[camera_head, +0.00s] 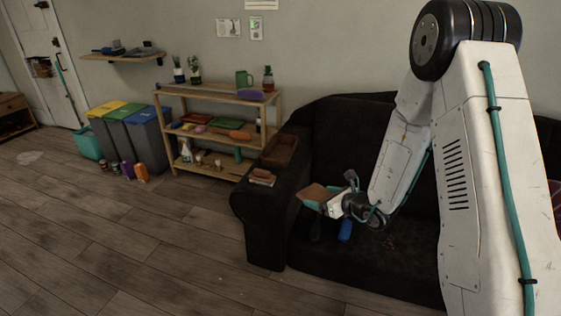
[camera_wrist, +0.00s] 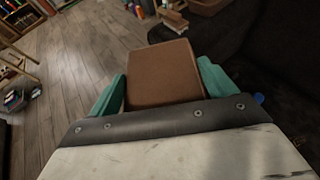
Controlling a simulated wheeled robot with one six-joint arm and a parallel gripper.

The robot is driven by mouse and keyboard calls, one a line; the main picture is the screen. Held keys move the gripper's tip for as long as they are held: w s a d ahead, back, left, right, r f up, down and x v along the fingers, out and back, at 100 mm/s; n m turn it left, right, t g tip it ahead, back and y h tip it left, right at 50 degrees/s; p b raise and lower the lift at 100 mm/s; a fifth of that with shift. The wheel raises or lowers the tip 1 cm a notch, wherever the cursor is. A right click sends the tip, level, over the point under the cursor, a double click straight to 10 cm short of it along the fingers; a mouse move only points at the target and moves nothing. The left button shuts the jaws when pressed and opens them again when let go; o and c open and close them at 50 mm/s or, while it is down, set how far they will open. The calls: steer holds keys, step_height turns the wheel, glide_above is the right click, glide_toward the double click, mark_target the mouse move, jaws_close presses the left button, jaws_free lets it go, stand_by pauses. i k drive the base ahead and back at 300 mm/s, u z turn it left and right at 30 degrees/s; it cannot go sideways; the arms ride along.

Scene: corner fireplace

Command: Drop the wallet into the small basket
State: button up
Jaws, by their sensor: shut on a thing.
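The brown wallet (camera_head: 315,192) is held between the teal fingers of my gripper (camera_head: 312,201), above the sofa seat near its left armrest. In the wrist view the wallet (camera_wrist: 163,72) sits flat between the two fingers of my gripper (camera_wrist: 163,85). A small brown basket (camera_head: 280,151) stands on the sofa's left armrest, behind and to the left of my gripper. In the wrist view part of the basket (camera_wrist: 208,7) shows at the top edge. The wallet is apart from the basket.
A small stack of books (camera_head: 262,178) lies on the armrest in front of the basket. The dark sofa (camera_head: 350,125) holds a blue item (camera_head: 345,230) on its seat. A wooden shelf (camera_head: 215,130) and bins (camera_head: 145,135) stand to the left. The wooden floor (camera_head: 130,235) is open.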

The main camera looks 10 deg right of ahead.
mark_target(283, 154)
steer(key=u, duration=0.6)
steer(key=i, duration=0.6)
steer(key=u, duration=0.75)
steer(key=i, duration=1.05)
steer(key=z, duration=0.35)
steer(key=i, duration=0.8)
steer(key=z, duration=1.2)
steer(key=i, duration=0.4)
steer(key=z, duration=0.45)
